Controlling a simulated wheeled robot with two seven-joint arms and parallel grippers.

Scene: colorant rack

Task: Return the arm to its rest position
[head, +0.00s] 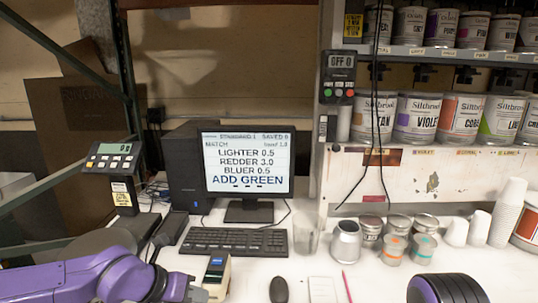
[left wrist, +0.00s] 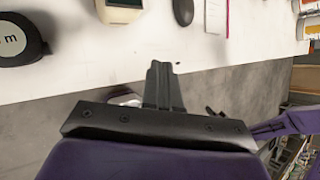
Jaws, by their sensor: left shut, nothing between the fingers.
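My purple left arm enters the head view at the lower left, low over the front of the white table (head: 310,265). The dark end of my left gripper (head: 197,294) shows at the bottom edge, just below the small beige handheld device (head: 216,276); its fingertips cannot be made out there. In the left wrist view the fingers of my left gripper (left wrist: 160,70) are together with nothing between them. They overlap the table's front edge in the picture, with grey floor below. A purple and black part of my right arm (head: 447,290) shows at the lower right; its gripper is out of view.
A keyboard (head: 232,242), mouse (head: 279,289) and pink pencil (head: 347,286) lie on the table. A monitor (head: 248,165) stands behind. Several cans and jars, including a silver can (head: 346,243), stand at the right below a paint shelf (head: 440,52). A black round object (left wrist: 22,40) is upper left in the wrist view.

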